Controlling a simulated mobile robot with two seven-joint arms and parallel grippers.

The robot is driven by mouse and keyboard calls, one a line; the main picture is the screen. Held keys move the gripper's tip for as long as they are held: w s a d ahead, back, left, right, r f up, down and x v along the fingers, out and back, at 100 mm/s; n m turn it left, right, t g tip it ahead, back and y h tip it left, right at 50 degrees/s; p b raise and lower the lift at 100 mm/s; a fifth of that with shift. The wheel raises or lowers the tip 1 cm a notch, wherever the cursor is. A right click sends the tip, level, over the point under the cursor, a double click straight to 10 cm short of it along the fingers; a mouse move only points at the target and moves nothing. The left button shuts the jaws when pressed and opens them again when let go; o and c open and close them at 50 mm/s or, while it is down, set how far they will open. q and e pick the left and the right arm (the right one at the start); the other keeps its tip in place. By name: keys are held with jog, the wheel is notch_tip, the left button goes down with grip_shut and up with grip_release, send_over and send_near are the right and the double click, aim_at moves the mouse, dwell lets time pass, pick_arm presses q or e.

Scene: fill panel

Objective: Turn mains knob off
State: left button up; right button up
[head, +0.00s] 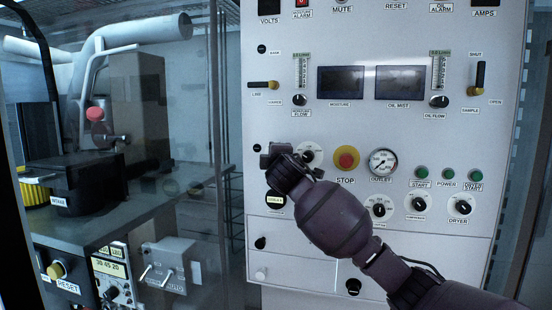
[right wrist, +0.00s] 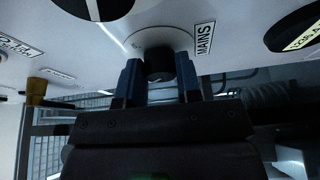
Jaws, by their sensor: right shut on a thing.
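The mains knob (right wrist: 158,66) is black, on a round pale disc beside the label MAINS (right wrist: 205,38). In the right wrist view my right gripper (right wrist: 160,85) has its two blue fingers on either side of the knob, shut on it. In the head view the right gripper (head: 272,156) is against the left part of the white panel (head: 340,220), and it hides the knob there. Which setting the knob points to cannot be read. My left gripper is not in view.
A red STOP button (head: 346,158) and the outlet gauge (head: 383,162) are right of the gripper. A knob with a yellow label (head: 275,199) is just below it. A lever (head: 264,85) is above. A bench with equipment (head: 110,210) stands at the left.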

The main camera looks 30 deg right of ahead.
jog(key=shift+n, duration=0.6)
jog(key=o, duration=0.9)
jog(key=shift+o, duration=0.2)
jog(key=b+v, duration=0.2)
jog(key=v, duration=0.9)
jog(key=shift+r, duration=0.25)
jog(key=shift+w, duration=0.1)
